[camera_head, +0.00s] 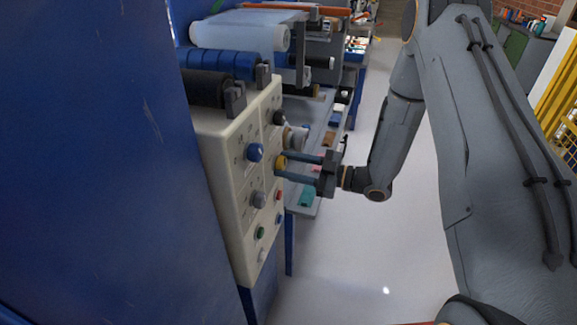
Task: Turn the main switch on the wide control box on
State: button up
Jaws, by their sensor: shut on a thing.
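The wide control box (228,180) is a cream panel with several knobs and buttons, mounted on the side of the blue machine. My gripper (281,164) reaches it from the right, with its two long grey fingers on either side of a yellow knob (280,162). The gripper is shut on this knob, and the fingertips partly hide it. The panel's markings are too small to read, so I cannot tell the main switch by its label or see the way it is turned.
A blue knob (255,152), a grey knob (258,199), a black knob (279,118) and a green button (260,232) sit near the gripper. Rollers (240,36) lie behind the box. A large blue panel (90,170) fills the left. The floor (345,260) on the right is clear.

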jog(key=m, duration=0.4)
jog(key=shift+m, duration=0.3)
jog(key=shift+w+m, duration=0.1)
jog(key=shift+m, duration=1.8)
jog(key=o, duration=1)
jog(key=shift+o, duration=0.2)
jog(key=shift+d, duration=0.1)
jog(key=b+v, duration=0.2)
jog(key=v, duration=0.5)
jog(key=shift+d, duration=0.35)
